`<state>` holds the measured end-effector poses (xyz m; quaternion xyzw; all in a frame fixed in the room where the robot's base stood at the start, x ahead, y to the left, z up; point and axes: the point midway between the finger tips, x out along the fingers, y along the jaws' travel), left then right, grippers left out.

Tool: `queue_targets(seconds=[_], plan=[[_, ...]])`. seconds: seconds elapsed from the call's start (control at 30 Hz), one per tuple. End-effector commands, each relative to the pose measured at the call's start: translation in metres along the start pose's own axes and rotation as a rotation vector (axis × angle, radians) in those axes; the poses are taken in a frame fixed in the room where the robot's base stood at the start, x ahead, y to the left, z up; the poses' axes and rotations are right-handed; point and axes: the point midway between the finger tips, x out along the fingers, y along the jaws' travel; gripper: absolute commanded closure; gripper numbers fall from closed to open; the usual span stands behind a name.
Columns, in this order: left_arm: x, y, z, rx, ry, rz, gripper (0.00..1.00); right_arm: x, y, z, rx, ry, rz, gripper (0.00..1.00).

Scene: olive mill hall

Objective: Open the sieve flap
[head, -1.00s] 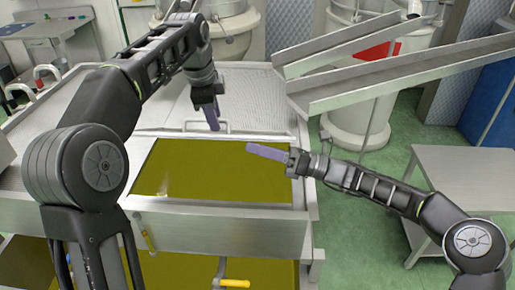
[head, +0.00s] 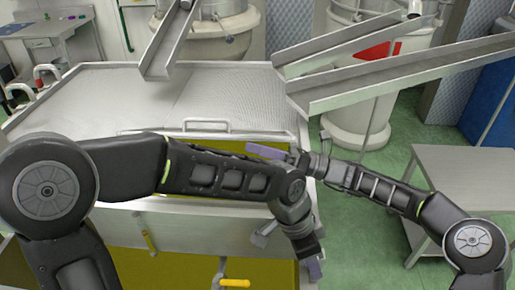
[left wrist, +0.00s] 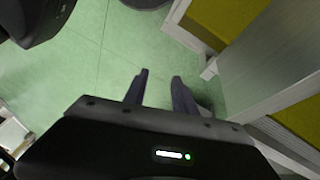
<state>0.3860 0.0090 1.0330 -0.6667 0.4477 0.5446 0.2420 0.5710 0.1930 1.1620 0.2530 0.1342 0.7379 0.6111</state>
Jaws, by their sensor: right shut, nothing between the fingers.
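The sieve flap (head: 225,95) is a pale perforated metal panel lying flat on top of the steel tank, with a bar handle (head: 207,122) along its near edge. My left gripper (head: 314,268) hangs low at the tank's front right corner, away from the handle. In the left wrist view its two fingers (left wrist: 160,88) stand apart with only green floor between them. My right gripper (head: 266,150) is shut and empty, just right of and nearer than the handle, over the oil opening. My left arm hides much of that opening.
The steel tank (head: 175,228) holds yellow-green oil, with a yellow-handled valve (head: 235,283) at its front. Metal chutes (head: 400,72) cross above the back right. A metal side table (head: 470,170) stands at the right. Green floor is free between tank and table.

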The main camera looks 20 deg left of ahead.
Motion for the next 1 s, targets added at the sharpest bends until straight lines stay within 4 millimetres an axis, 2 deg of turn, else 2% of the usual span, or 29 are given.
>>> queue_targets(seconds=[0.03,0.17,0.27,0.3,0.4,0.5,0.6,0.7,1.0], plan=[[0.024,-0.003,0.007,-0.074,0.008,0.031,0.67,0.0,0.0,0.0,0.0,-0.001,-0.001,1.0],[0.089,-0.011,0.03,-0.316,0.044,0.087,0.67,0.0,0.0,0.0,0.0,-0.001,-0.001,1.0],[0.146,-0.012,0.063,-0.553,0.056,0.112,0.67,0.0,0.0,0.0,0.0,-0.001,-0.001,1.0],[0.168,-0.011,0.079,-0.651,0.056,0.113,0.67,0.0,0.0,0.0,0.0,-0.001,0.0,1.0],[0.21,-0.004,0.121,-0.866,0.045,0.095,0.67,0.0,0.0,0.001,0.0,-0.001,-0.001,1.0],[0.238,0.004,0.159,-1.029,0.03,0.06,0.67,0.0,0.0,0.001,0.0,-0.001,-0.001,1.0],[0.254,0.011,0.187,-1.132,0.016,0.026,0.67,0.0,0.0,0.001,-0.001,-0.001,-0.001,1.0],[0.261,0.014,0.203,-1.187,0.01,0.003,0.67,0.0,0.0,0.001,-0.001,-0.001,0.0,1.0],[0.263,0.015,0.207,-1.205,0.011,-0.007,0.67,0.0,0.0,0.001,-0.001,-0.002,0.0,1.0]])
